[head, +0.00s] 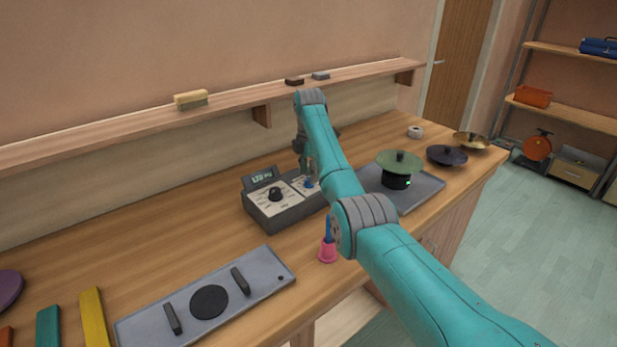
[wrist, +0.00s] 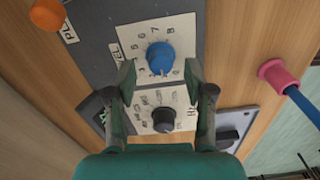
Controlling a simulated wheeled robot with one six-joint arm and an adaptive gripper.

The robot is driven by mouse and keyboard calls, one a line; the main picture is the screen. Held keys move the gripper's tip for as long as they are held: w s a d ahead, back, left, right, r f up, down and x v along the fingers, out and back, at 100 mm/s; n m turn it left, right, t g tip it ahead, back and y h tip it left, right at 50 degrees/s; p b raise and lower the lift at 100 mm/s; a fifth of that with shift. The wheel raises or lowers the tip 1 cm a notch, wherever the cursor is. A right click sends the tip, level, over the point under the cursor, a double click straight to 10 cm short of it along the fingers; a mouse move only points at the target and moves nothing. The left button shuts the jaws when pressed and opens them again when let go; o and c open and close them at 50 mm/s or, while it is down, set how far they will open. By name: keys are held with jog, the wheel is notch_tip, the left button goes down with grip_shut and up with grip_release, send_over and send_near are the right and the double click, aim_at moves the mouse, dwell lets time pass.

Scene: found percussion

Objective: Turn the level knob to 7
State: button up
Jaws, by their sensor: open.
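The level knob is blue (wrist: 161,58). It stands on a white dial plate with printed numbers, among them 5, 6, 7 and 8, on the grey control box (head: 287,214). In the head view the blue knob (head: 309,183) shows just below my gripper (head: 308,168). In the wrist view my gripper (wrist: 160,72) is open, with one fingertip on each side of the blue knob and gaps between. Where the knob's pointer stands is too small to tell surely. A black knob (wrist: 163,119) on the same box lies between my fingers, nearer the palm.
An orange knob (wrist: 47,14) is at the box's far end. A pink holder (head: 328,252) with a blue stick stands in front of the box. A grey tray (head: 428,186) carries a green-topped stand (head: 399,163). A grey board (head: 250,273) lies front left. A wall shelf (head: 231,99) runs behind.

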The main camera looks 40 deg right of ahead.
jog(key=shift+f, duration=0.9)
grip_shut()
